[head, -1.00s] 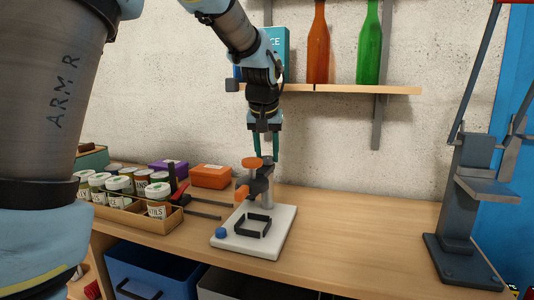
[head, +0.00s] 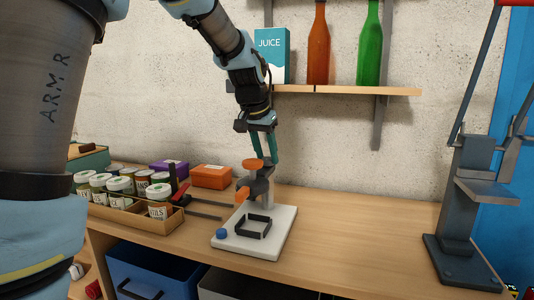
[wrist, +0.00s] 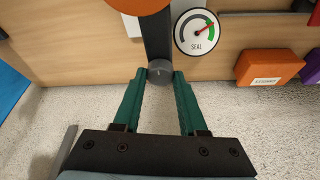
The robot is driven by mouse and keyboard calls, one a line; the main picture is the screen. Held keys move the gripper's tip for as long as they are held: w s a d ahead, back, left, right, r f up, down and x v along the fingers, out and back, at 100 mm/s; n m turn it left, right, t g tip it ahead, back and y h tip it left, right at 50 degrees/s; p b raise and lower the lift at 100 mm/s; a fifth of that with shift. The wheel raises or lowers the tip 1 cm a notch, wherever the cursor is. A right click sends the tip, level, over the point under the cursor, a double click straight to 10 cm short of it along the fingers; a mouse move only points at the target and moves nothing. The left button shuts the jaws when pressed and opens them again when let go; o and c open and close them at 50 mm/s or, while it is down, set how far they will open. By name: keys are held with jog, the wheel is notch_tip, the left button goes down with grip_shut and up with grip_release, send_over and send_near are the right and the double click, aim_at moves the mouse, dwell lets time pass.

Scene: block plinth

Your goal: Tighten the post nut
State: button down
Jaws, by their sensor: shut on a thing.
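The post nut (wrist: 160,70) is a small dark grey round cap atop the post, seen between my fingertips in the wrist view. My gripper (head: 266,160) is shut on it with its green fingers, which also show in the wrist view (wrist: 159,76). The post stands on a white base plate (head: 280,240) and carries a dark arm (wrist: 157,38). The fixture has an upper orange knob (head: 253,163) and a lower orange knob (head: 242,193). A round gauge marked SEAL (wrist: 195,33) shows in the wrist view; its needle points to the upper right.
A black square frame (head: 267,232) and a blue knob (head: 222,233) are on the plate. A wooden tray of jars (head: 160,226) and an orange box (head: 211,176) lie left. A shelf (head: 350,89) with bottles hangs behind.

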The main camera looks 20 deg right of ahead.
dwell(0.4)
jog(key=shift+c, duration=2.3)
grip_release()
jog(key=v, duration=1)
jog(key=shift+a+r+b, duration=0.15)
jog(key=shift+r+b, duration=0.2)
jog(key=shift+b, duration=0.1)
